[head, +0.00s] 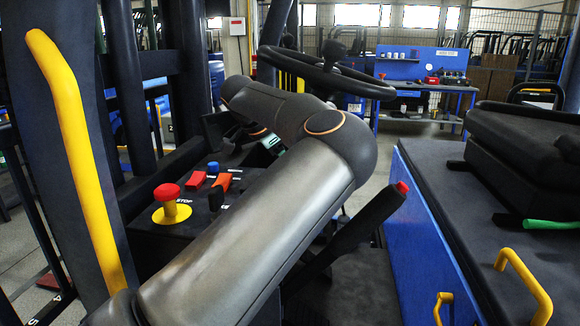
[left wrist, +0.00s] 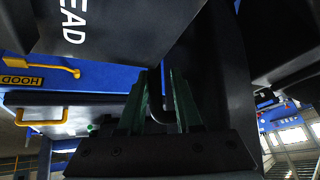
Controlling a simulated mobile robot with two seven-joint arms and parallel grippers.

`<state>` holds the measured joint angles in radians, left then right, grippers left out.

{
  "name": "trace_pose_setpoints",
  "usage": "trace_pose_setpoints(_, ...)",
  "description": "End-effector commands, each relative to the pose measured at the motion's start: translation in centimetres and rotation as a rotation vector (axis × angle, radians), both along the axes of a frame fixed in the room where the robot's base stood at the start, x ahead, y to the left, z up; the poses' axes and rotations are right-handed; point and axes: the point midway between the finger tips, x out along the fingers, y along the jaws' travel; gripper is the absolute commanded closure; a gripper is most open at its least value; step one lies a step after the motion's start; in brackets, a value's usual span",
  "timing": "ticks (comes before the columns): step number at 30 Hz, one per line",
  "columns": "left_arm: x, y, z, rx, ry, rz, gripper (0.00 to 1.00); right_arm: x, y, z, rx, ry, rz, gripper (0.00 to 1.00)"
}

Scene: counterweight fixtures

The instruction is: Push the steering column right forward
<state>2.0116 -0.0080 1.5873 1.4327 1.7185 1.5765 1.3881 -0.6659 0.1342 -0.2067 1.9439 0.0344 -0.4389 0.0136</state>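The black steering wheel (head: 330,72) with its knob stands behind my left arm in the head view. The steering column below it is mostly hidden by that arm, which comes in from the bottom left and folds back at the elbow. In the left wrist view, the greenish fingers of my left gripper (left wrist: 158,85) stand apart. A thin black curved rod (left wrist: 155,95) shows between them; I cannot tell whether they touch it. Large dark surfaces lie close around the fingers, and I cannot tell which belong to the column. My right gripper is not in view.
A console with a red stop button (head: 171,200) and small switches (head: 213,180) lies left of my arm. A dark lever with a red tip (head: 402,187) rises right of it. A dark seat (head: 520,140) and blue hood (head: 440,230) fill the right. A yellow grab bar (head: 75,150) stands left.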

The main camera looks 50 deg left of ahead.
Motion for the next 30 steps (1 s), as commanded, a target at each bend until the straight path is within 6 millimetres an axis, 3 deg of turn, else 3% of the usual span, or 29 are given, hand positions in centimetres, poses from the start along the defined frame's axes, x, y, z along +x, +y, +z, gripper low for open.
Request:
trace_pose_setpoints(5, -0.6, 0.0, 1.0, 0.0, -0.001, -0.001, 0.68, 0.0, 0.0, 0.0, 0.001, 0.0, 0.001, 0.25)
trace_pose_setpoints(21, -6.3, 0.6, 9.5, 0.002, -0.002, 0.001, 0.68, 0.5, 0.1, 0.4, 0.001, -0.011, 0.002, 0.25)
trace_pose_setpoints(30, -7.1, 0.6, 10.5, 0.0, 0.0, 0.001, 0.68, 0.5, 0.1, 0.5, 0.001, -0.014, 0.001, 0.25)
